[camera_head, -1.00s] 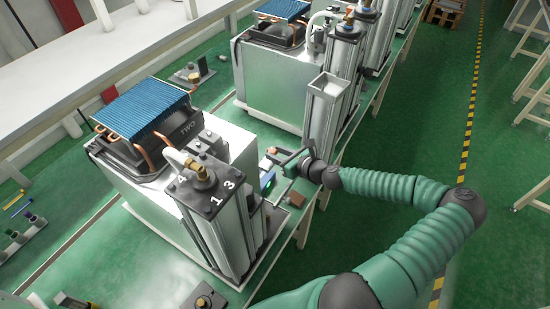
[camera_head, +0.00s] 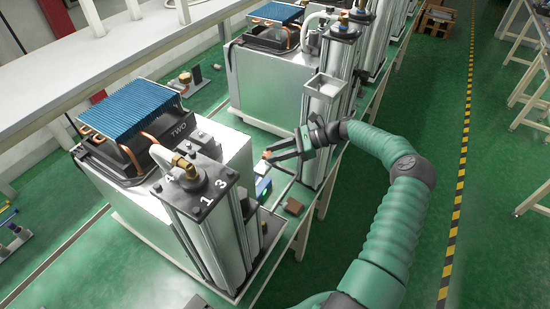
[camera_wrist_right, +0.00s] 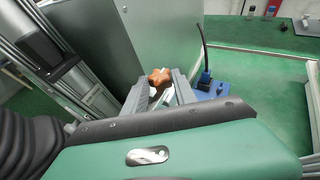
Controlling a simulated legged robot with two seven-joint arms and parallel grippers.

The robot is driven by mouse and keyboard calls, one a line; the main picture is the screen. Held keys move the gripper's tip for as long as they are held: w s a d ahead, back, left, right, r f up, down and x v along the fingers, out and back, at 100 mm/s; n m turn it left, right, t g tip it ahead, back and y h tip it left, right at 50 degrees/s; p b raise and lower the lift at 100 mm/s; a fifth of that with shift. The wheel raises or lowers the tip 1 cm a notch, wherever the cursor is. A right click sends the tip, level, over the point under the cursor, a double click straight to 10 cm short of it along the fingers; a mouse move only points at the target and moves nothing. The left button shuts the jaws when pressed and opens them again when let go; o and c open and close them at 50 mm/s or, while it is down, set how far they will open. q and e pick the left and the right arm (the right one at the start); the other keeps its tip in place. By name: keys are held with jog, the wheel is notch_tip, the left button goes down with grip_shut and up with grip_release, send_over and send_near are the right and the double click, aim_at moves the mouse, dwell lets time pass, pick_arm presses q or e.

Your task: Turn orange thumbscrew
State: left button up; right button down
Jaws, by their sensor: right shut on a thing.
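The orange thumbscrew (camera_wrist_right: 159,77) shows in the right wrist view as a small lobed knob between the fingertips. My right gripper (camera_wrist_right: 160,82) is shut on it, with one finger on each side. In the head view my right gripper (camera_head: 268,156) reaches in from the right, behind the near column unit, and a small bit of the orange thumbscrew (camera_head: 267,154) shows at its tips. Whatever the thumbscrew is mounted on is mostly hidden by the fingers. My left gripper is not in view.
The near column unit (camera_head: 205,215), marked with numbers, stands left of my gripper, and a metal column (camera_head: 322,135) stands just behind it. A blue device (camera_wrist_right: 212,90) with a dark cable is right of the fingers. A brown block (camera_head: 294,206) lies on the bench edge.

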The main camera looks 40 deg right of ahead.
jog(key=shift+w+d+n+g+b, duration=0.1)
jog(key=shift+d+n+g+b, duration=0.1)
jog(key=shift+n+g+b, duration=0.25)
jog(key=shift+y, duration=0.3)
jog(key=c, duration=1.3)
grip_release()
jog(key=shift+d, duration=0.1)
jog(key=shift+w+d+r, duration=0.1)
jog(key=shift+r, duration=0.05)
jog(key=s+a+r+b, duration=0.1)
jog(key=s+a, duration=0.2)
jog(key=s, duration=0.1)
jog(key=s+a+r+b, duration=0.1)
jog(key=s+a+r, duration=0.1)
jog(key=s+a, duration=0.2)
jog(key=s+a+r+b, duration=0.1)
jog(key=s+a+b, duration=0.1)
jog(key=s+a, duration=0.1)
jog(key=shift+s+a+r, duration=0.2)
jog(key=shift+s+a, duration=0.2)
jog(key=shift+s, duration=0.05)
